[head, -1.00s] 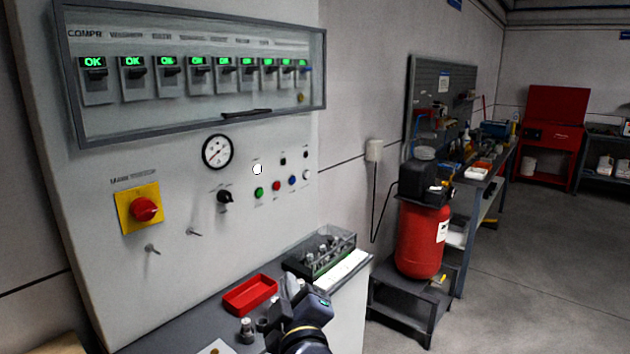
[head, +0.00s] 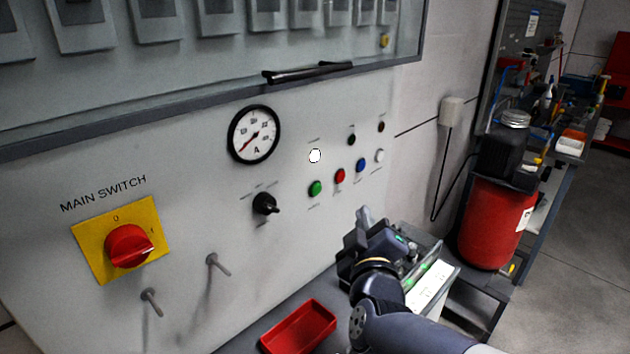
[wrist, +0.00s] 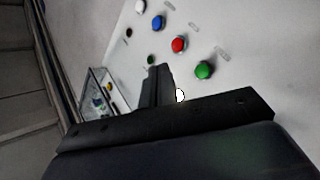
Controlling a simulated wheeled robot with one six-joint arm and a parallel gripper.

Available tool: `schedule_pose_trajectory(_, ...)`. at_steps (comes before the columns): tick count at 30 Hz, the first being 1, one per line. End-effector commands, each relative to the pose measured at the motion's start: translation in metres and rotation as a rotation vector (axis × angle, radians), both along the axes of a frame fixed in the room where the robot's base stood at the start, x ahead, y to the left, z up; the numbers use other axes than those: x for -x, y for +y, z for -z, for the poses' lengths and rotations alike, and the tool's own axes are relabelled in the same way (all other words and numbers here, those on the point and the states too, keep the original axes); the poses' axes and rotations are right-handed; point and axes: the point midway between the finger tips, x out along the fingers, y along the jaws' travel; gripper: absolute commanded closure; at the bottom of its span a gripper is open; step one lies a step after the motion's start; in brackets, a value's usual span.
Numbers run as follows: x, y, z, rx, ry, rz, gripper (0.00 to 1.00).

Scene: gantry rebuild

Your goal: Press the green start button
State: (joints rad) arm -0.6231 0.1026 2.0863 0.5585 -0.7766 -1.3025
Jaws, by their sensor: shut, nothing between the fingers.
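The green start button (head: 315,188) sits on the light grey panel, at the left end of a row with a red button (head: 340,176), a blue button (head: 361,165) and a white one (head: 379,155). In the wrist view the green button (wrist: 204,70) is to the right of my fingertips, and nothing covers it. My gripper (head: 364,215) is below and right of the green button in the head view, apart from it. In the wrist view my gripper (wrist: 158,73) has its fingers together and empty.
A black selector knob (head: 265,204) and two pegs (head: 218,264) stick out of the panel at left. The red main switch (head: 129,246) is further left. A red tray (head: 298,328) lies on the bench below. A cabinet handle (head: 308,72) juts out above.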

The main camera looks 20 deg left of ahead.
Motion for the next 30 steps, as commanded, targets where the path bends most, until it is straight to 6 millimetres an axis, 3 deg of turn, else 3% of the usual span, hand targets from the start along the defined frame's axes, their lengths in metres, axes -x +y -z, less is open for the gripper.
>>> schedule_pose_trajectory(14,-0.002,0.004,-0.001,0.000,-0.001,-0.001,1.00)
schedule_pose_trajectory(30,-0.037,0.063,-0.001,0.000,0.001,-0.002,1.00)
